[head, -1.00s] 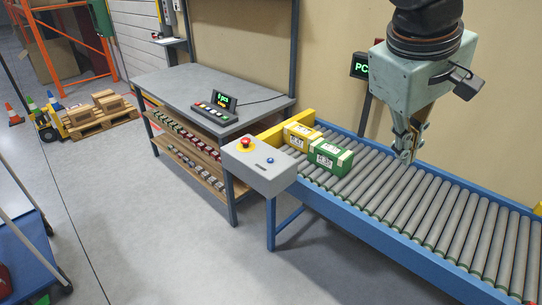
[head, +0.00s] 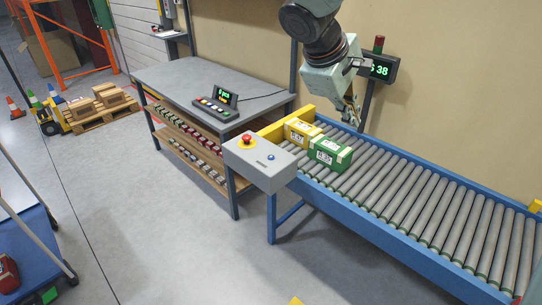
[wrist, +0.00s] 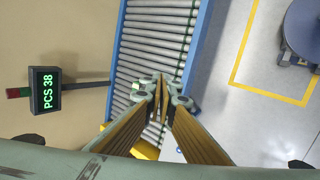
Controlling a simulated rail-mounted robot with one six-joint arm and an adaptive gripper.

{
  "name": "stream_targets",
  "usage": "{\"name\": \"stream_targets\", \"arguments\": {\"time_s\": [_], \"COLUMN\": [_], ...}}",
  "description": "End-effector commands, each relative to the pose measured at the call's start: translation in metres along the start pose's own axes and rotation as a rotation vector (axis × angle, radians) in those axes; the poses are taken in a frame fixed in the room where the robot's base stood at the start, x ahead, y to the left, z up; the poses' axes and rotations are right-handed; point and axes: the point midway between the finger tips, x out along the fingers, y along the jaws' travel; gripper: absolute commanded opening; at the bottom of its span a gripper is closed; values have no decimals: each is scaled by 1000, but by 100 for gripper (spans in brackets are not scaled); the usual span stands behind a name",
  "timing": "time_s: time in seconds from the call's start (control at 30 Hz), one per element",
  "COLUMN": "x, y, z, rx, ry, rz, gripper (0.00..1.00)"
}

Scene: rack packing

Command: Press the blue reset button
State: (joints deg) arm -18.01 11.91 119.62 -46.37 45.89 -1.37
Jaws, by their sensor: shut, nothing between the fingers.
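The blue reset button (head: 270,157) is a small round button on top of the grey control box (head: 262,168) at the near end of the roller conveyor. A red mushroom button on a yellow base (head: 247,139) sits to its left on the same box. My gripper (head: 354,117) is shut and empty, above the far side of the conveyor, up and to the right of the box and apart from it. In the wrist view, my gripper's fingers (wrist: 162,90) point over the rollers. I cannot make out the blue button in the wrist view.
A yellow carton (head: 300,132) and a green carton (head: 329,154) stand on the rollers (head: 420,206) beside the box. A display reading 38 (head: 381,68) stands behind the conveyor. A grey table (head: 190,82) with a button panel (head: 215,108) is to the left.

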Motion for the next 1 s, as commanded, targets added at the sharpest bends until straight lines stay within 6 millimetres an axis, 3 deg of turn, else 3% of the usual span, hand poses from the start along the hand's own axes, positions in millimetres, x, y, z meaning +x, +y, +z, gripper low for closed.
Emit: {"name": "stream_targets", "arguments": {"time_s": [0.53, 1.0], "x": [44, 84], "y": [8, -13], "z": [-120, -225], "rx": [-271, -505], "ry": [6, 24], "rz": [102, 187], "gripper": [0, 0]}}
